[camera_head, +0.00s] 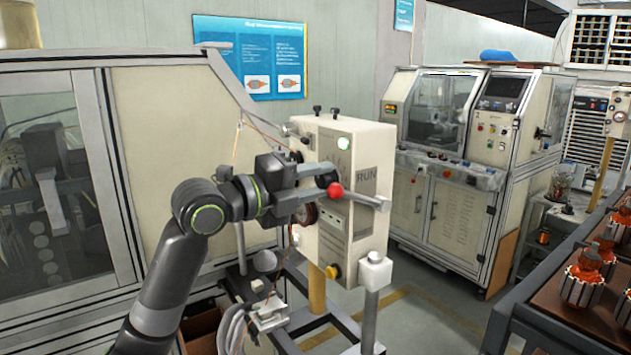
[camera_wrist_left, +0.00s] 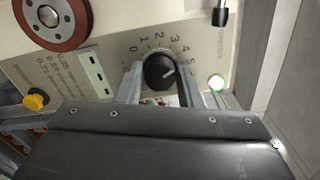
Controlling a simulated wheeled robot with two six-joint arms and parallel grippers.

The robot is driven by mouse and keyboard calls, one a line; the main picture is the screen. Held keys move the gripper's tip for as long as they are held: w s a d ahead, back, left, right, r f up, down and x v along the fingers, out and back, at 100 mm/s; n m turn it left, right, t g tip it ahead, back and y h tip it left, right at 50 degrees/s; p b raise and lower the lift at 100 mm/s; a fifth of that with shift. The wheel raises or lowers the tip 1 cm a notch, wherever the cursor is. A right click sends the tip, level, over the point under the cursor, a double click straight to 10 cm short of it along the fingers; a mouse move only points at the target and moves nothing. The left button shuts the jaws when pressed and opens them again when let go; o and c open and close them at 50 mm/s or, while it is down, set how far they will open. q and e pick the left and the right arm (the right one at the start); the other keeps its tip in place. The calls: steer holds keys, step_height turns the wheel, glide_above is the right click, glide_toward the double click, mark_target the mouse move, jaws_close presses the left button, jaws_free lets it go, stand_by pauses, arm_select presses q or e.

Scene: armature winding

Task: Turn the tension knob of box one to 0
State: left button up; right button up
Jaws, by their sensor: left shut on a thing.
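Box one is a cream box (camera_head: 372,185) with "RUN" on its side, standing on a post in the middle of the head view. In the left wrist view, the tension knob (camera_wrist_left: 160,72) is a black round knob with a white pointer line, below an arc of numbers. The pointer slants to the right, towards the high-number end. My left gripper's fingers (camera_wrist_left: 161,84) are on both sides of the knob, shut on it. My right gripper is not in view.
A lit green lamp (camera_wrist_left: 216,82), a red-rimmed wheel (camera_wrist_left: 52,18) and a yellow knob (camera_wrist_left: 35,100) are on the same face. A red ball (camera_head: 335,190) shows close to the gripper. A large cream machine (camera_head: 170,150) stands behind my arm.

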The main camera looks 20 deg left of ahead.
arm_select(q)
steer(key=n, duration=0.4)
steer(key=shift+n+p, duration=0.35)
steer(key=shift+n, duration=0.05)
steer(key=n+p, duration=0.1)
steer(key=n, duration=0.4)
steer(key=shift+p, duration=0.4)
steer(key=n+p, duration=0.1)
steer(key=n, duration=0.2)
steer(key=n+p, duration=0.2)
steer(key=n, duration=0.1)
steer(key=shift+r+n, duration=0.1)
steer(key=shift+n, duration=0.3)
steer(key=n+p, duration=0.3)
steer(key=n, duration=0.1)
steer(key=shift+n, duration=0.3)
steer(key=o, duration=1)
steer(key=shift+s+a, duration=0.1)
